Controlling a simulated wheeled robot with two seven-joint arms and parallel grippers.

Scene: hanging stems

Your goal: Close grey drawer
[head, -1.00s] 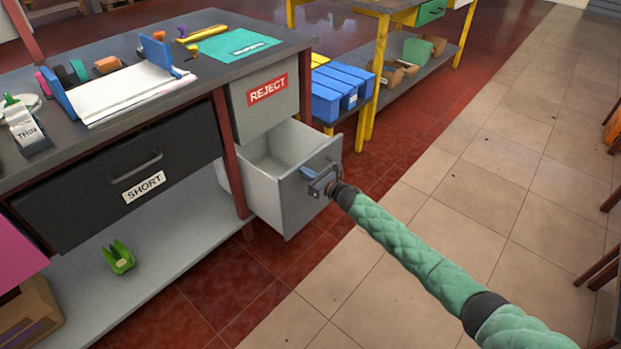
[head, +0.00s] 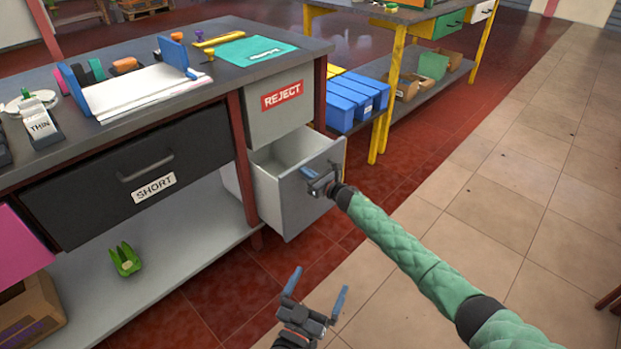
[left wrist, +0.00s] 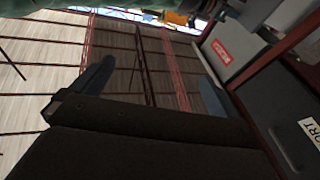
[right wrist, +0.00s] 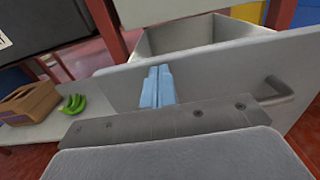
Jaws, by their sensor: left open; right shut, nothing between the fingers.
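The grey drawer (head: 306,212) under the REJECT drawer stands partly pulled out, its inside showing empty. My right gripper (head: 309,173) is shut and empty at the drawer's front panel. In the right wrist view its pale blue fingertips (right wrist: 158,74) point at the front panel (right wrist: 215,78), left of the bar handle (right wrist: 278,92); they look to be on or very close to the panel. My left gripper (head: 318,281) is open and empty, low in front of the bench and apart from the drawer. It also shows in the left wrist view (left wrist: 157,78).
The REJECT drawer (head: 281,108) and the black SHORT drawer (head: 130,178) are shut. A green item (head: 125,260) and a cardboard box (head: 30,312) sit on the lower shelf (head: 185,245). Blue bins (head: 350,100) stand behind the drawer. The tiled floor to the right is clear.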

